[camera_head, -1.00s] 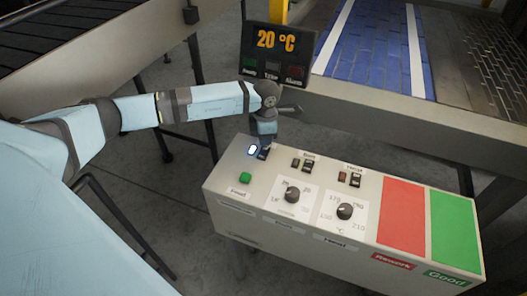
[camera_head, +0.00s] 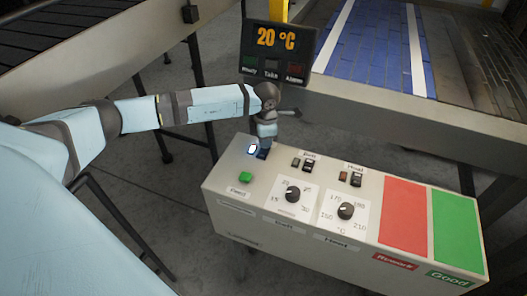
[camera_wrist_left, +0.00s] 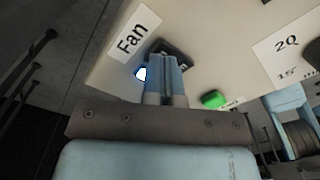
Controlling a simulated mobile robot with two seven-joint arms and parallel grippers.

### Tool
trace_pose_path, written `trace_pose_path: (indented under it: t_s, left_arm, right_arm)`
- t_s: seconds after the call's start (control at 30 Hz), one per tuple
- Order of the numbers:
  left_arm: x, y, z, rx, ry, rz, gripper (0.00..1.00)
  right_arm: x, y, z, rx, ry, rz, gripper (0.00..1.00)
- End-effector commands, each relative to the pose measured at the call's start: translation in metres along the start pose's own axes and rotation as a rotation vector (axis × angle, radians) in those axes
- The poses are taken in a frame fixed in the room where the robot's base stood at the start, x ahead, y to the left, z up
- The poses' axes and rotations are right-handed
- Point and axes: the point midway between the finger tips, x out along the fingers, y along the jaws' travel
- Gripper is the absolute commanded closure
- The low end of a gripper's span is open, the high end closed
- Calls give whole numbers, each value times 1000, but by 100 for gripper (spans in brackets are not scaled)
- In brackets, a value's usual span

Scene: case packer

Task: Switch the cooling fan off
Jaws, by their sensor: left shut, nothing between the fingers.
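The fan switch (camera_wrist_left: 172,47) is a dark rocker next to the "Fan" label (camera_wrist_left: 131,39) on the control box, seen in the left wrist view. My left gripper (camera_wrist_left: 166,62) is shut and empty, its fingertips over the switch and hiding part of it. I cannot tell whether they touch it. The fan's indicator lamp (camera_head: 252,149) glows bluish white beside the fingertips; it also shows in the left wrist view (camera_wrist_left: 141,73). In the head view my left gripper (camera_head: 263,152) points down at the box's back left corner and covers the switch. The right gripper is out of view.
The box (camera_head: 280,236) also carries a green button (camera_head: 246,177), two more rocker switches, two dials (camera_head: 292,194), a red pad (camera_head: 403,217) and a green pad (camera_head: 456,230). A display (camera_head: 276,53) reading 20 °C stands behind. A conveyor lies at the back right.

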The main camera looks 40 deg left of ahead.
Motion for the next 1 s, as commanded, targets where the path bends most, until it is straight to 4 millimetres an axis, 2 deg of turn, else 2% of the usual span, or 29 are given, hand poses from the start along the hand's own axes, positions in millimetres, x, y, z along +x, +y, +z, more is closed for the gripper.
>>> trace_pose_path:
  t_s: [1.0]
  left_arm:
    - [13, 0, 0, 0, 2, -1, 100]
  right_arm:
    - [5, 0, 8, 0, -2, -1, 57]
